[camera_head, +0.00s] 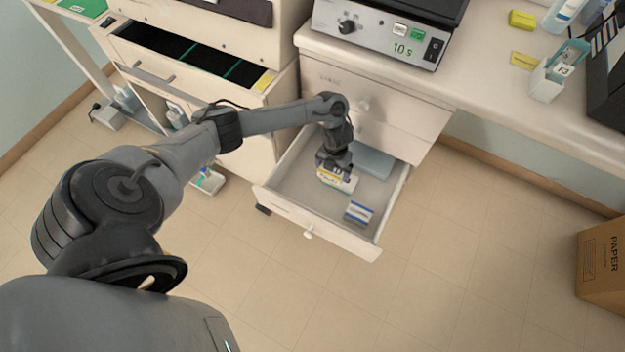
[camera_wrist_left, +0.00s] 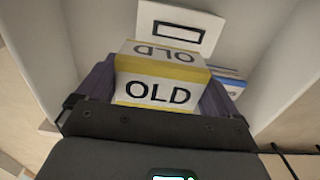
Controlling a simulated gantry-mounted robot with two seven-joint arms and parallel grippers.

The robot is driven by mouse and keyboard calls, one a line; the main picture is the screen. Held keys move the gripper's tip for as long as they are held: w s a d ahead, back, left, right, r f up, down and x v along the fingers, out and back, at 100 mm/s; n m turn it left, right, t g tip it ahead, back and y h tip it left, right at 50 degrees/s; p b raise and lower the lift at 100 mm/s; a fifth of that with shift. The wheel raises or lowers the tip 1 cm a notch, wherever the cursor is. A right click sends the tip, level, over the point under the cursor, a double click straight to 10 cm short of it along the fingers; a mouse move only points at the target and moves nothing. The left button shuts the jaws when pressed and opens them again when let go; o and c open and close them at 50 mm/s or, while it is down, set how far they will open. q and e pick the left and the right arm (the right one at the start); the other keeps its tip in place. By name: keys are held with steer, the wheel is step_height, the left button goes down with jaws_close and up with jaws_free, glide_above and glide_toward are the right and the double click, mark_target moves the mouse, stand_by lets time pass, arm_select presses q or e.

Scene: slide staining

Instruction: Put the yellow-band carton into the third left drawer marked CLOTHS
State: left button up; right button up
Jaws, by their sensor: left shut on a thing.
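The yellow-band carton (camera_head: 338,181) is white with yellow bands. In the left wrist view the carton (camera_wrist_left: 160,84) shows the word OLD on two faces. My left gripper (camera_head: 334,168) is shut on it, one finger on each side. The carton is inside the open lower drawer (camera_head: 281,208), near its middle; I cannot tell whether it touches the drawer floor. No CLOTHS marking is readable on this drawer. My right gripper is not in view.
In the same drawer lie a blue-and-white box (camera_head: 358,212) and a flat grey-blue item (camera_head: 373,161). Another drawer (camera_head: 190,62) stands open at the upper left. A PAPER carton (camera_head: 603,265) stands on the floor at the right. The front floor is clear.

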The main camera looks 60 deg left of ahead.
arm_select(q)
steer(key=s+a+f, duration=0.1)
steer(key=s, duration=0.1)
steer(key=s+a+f+b, duration=0.1)
steer(key=s+a+f, duration=0.1)
steer(key=s, duration=0.1)
steer(key=s+a+f+b, duration=0.1)
steer(key=s+f, duration=0.1)
steer(key=s, duration=0.1)
steer(key=shift+a+f, duration=0.15)
steer(key=shift+f, duration=0.05)
steer(key=shift+f+b, duration=1.25)
steer(key=shift+f, duration=0.75)
steer(key=shift+f, duration=0.1)
steer(key=o, duration=0.8)
steer(key=shift+r+p, duration=3.1)
steer(key=shift+r, duration=3.05)
steer(key=shift+f, duration=0.1)
